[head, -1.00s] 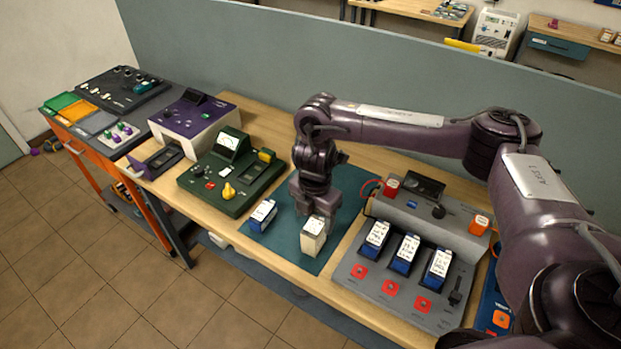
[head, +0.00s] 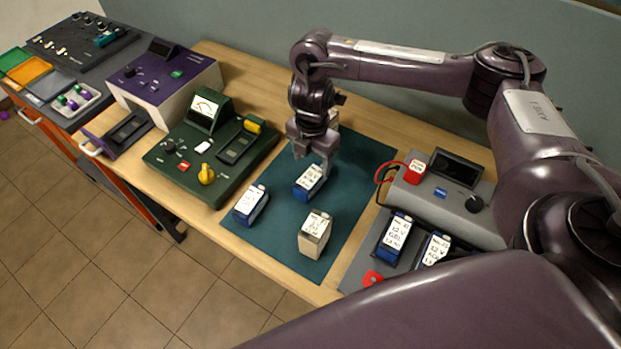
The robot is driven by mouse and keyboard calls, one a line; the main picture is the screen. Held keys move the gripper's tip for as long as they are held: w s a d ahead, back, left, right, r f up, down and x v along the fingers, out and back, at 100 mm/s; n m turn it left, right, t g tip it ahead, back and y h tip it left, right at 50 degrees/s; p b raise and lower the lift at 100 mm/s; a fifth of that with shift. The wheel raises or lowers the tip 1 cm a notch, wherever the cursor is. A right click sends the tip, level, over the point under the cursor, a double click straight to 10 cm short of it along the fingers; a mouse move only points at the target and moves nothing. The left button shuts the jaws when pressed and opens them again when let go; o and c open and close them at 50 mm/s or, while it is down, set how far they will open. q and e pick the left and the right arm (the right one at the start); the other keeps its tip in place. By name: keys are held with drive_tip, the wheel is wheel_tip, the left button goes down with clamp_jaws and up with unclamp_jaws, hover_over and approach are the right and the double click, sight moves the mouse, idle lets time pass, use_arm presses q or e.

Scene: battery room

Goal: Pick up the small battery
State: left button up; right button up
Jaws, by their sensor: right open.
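My right gripper (head: 314,163) is open and points down over the teal mat, its fingers at the far end of a blue battery with a white label (head: 309,183). I cannot tell whether the fingers touch it. A second blue battery (head: 250,206) stands to the left on the mat. A cream battery (head: 315,234) stands nearer the front edge, clear of the gripper. Which of these is the small battery is not clear by size. A pale object (head: 333,117) behind the gripper is mostly hidden. My left gripper is not in view.
The teal mat (head: 362,165) lies on a wooden bench. A green tester (head: 213,150) stands to the left, with a purple-and-white unit (head: 160,80) beyond it. A grey charger (head: 465,210) with blue batteries stands to the right, partly hidden by my arm. A partition closes the back.

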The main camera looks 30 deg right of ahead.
sight(311, 176)
drive_tip(key=shift+w+d+f, duration=0.1)
drive_tip(key=shift+w+f, duration=0.15)
drive_tip(key=shift+f, duration=0.35)
drive_tip(key=shift+w+f+b, duration=0.1)
drive_tip(key=shift+f+b, duration=0.2)
drive_tip(key=shift+f, duration=0.6)
drive_tip(key=shift+s+f, duration=0.25)
drive_tip(key=shift+f, duration=0.3)
drive_tip(key=f, duration=0.1)
drive_tip(key=f+b, duration=0.1)
drive_tip(key=f, duration=0.1)
drive_tip(key=shift+a+f, duration=0.2)
drive_tip(key=shift+f, duration=0.1)
drive_tip(key=shift+w+f, duration=0.1)
drive_tip(key=shift+f, duration=0.3)
drive_tip(key=shift+r, duration=0.1)
drive_tip(key=shift+c, duration=0.9)
clamp_jaws()
